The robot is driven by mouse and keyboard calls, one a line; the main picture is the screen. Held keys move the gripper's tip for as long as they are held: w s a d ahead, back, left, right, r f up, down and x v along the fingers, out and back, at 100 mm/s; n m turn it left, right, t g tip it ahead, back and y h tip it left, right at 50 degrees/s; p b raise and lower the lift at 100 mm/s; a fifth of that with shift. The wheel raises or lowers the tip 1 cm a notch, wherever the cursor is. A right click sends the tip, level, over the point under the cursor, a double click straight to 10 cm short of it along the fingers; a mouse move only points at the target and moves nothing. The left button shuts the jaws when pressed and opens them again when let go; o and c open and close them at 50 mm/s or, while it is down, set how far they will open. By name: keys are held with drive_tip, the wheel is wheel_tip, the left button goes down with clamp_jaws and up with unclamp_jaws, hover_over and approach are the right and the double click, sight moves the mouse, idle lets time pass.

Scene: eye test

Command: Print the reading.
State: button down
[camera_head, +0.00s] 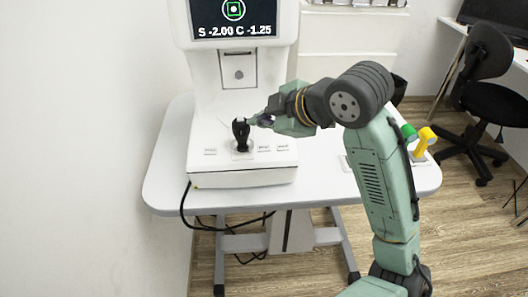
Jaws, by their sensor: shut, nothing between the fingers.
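The white eye-test machine (205,105) stands on a white table. A black joystick (241,133) rises from the machine's base. Several small labelled buttons lie on the base: one (210,152) left of the joystick, others (282,148) to its right. Their labels are too small to read. My gripper (259,120) is shut and empty, its tip just right of the joystick's top. I cannot tell whether they touch. No printed slip is visible.
The white table (165,180) has free room left of the machine. A green-topped item (408,132) and a yellow one (425,138) stand at its right end. A black cable (184,207) hangs at the front. A black chair (488,95) stands at the right.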

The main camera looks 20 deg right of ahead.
drive_tip(key=shift+w+d+f+b, duration=0.1)
drive_tip(key=shift+w+f+b, duration=0.1)
drive_tip(key=shift+f+b, duration=0.95)
drive_tip(key=shift+w+f+b, duration=0.15)
drive_tip(key=shift+f+b, duration=0.45)
drive_tip(key=shift+f, duration=0.95)
drive_tip(key=shift+f+b, duration=0.45)
drive_tip(key=shift+w+f+b, duration=0.1)
drive_tip(key=shift+f+b, duration=0.2)
drive_tip(key=shift+r, duration=0.1)
drive_tip(key=shift+r+p, duration=0.55)
drive_tip(key=shift+r, duration=0.1)
drive_tip(key=r+p, duration=0.2)
drive_tip(key=r, duration=0.1)
drive_tip(key=s+r+p, duration=0.1)
drive_tip(key=r, duration=0.1)
drive_tip(key=shift+p, duration=0.4)
